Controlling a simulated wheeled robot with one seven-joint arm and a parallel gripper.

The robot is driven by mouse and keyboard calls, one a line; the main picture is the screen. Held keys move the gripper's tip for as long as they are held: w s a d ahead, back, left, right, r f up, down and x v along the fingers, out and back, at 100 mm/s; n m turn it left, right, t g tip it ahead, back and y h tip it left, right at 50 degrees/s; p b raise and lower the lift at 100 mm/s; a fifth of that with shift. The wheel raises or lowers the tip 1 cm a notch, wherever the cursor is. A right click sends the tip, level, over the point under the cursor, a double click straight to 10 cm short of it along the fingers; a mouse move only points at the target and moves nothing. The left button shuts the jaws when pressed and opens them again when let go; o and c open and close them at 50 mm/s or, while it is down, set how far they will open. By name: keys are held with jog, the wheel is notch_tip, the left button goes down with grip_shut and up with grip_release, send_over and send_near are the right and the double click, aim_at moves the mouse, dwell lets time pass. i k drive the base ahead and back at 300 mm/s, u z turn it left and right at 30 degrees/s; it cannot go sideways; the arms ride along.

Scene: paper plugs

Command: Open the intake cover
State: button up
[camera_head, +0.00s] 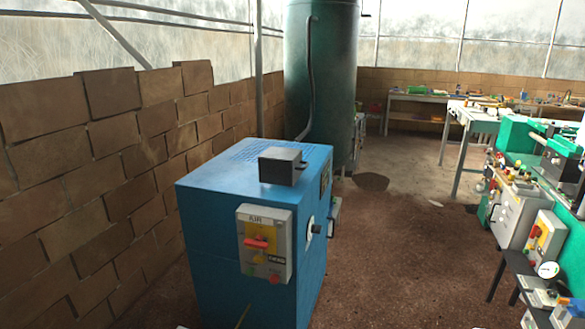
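A large blue machine cabinet (205,230) stands on the floor at left of centre. A dark grey box-shaped piece (283,163) sits on its top near the right edge; it may be the intake cover, but I cannot tell for sure, nor whether it is open. A grey control panel (264,222) with a red lever (257,243) and yellow parts is on the front face. A round white fitting with a dark knob (317,229) is on the right side face. My gripper is not in view.
A brick wall (85,190) runs close along the left. A tall green tank (335,75) stands behind the cabinet. Brown floor (400,255) is open to the right. Benches with machines and a white cabinet (513,215) line the right side; a dark low table (520,265) is nearer.

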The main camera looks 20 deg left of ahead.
aim_at(278, 166)
jog(key=u, duration=0.8)
jog(key=i, duration=0.75)
jog(key=u, duration=0.7)
